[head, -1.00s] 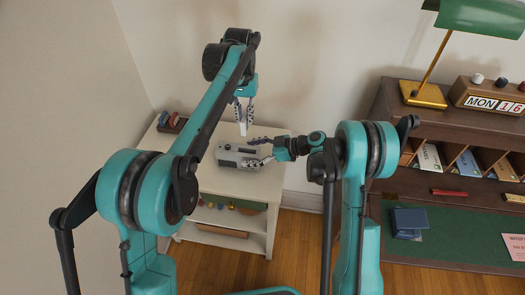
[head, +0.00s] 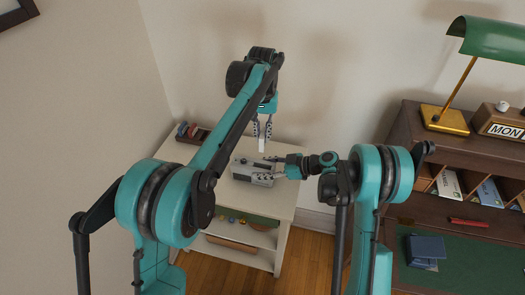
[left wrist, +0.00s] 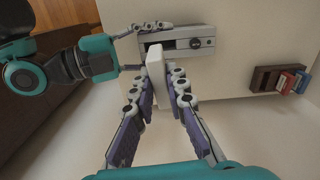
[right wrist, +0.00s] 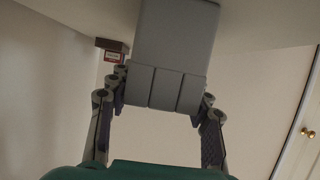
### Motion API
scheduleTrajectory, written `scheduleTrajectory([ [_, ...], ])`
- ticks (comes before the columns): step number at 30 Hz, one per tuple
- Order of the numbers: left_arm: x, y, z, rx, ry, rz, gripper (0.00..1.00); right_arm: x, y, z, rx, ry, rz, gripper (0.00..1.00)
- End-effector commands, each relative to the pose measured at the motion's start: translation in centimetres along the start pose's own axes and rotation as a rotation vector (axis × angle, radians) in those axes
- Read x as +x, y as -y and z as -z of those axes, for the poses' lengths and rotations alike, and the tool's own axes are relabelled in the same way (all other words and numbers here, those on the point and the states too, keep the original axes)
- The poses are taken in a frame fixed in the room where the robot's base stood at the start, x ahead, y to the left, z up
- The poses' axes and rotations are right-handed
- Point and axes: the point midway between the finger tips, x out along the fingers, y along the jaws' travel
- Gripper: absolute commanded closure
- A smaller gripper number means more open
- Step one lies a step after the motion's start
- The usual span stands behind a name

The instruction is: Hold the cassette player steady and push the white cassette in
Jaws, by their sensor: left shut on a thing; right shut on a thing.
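The grey cassette player (head: 250,170) lies on top of a white shelf unit. My right gripper (head: 278,169) is shut on the player's right end; the right wrist view shows the grey body (right wrist: 172,50) between its fingers. The white cassette (head: 262,144) is held upright in my left gripper (head: 262,128), above the player. In the left wrist view the white cassette (left wrist: 156,75) is between the fingers, its far end overlapping the player (left wrist: 190,42) near a dark opening. I cannot tell whether the cassette touches the player.
The white shelf unit (head: 200,178) has bare top around the player. A small rack of coloured cassettes (head: 190,132) stands at its back left; it also shows in the left wrist view (left wrist: 280,80). A brown desk (head: 440,215) with a green lamp stands at the right.

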Motion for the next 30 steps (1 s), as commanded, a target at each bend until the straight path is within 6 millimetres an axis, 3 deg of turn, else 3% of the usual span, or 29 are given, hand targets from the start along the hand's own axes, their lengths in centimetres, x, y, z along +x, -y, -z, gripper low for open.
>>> scheduleTrajectory([
  [12,2.1,-0.1,0.1,-0.908,-0.001,0.0,1.0,0.0,0.0,0.0,0.0,0.0,0.001,1.0],
  [18,2.9,-0.1,0.0,-1.269,-0.002,-0.001,1.0,0.0,0.0,0.0,0.0,0.0,0.001,1.0],
  [24,3.3,-0.1,0.0,-1.436,-0.002,-0.001,1.0,0.0,0.0,0.0,0.0,0.001,0.001,1.0],
  [30,4.0,-0.1,0.0,-1.458,-0.002,-0.001,1.0,0.0,0.0,0.0,0.0,0.001,0.001,1.0],
])
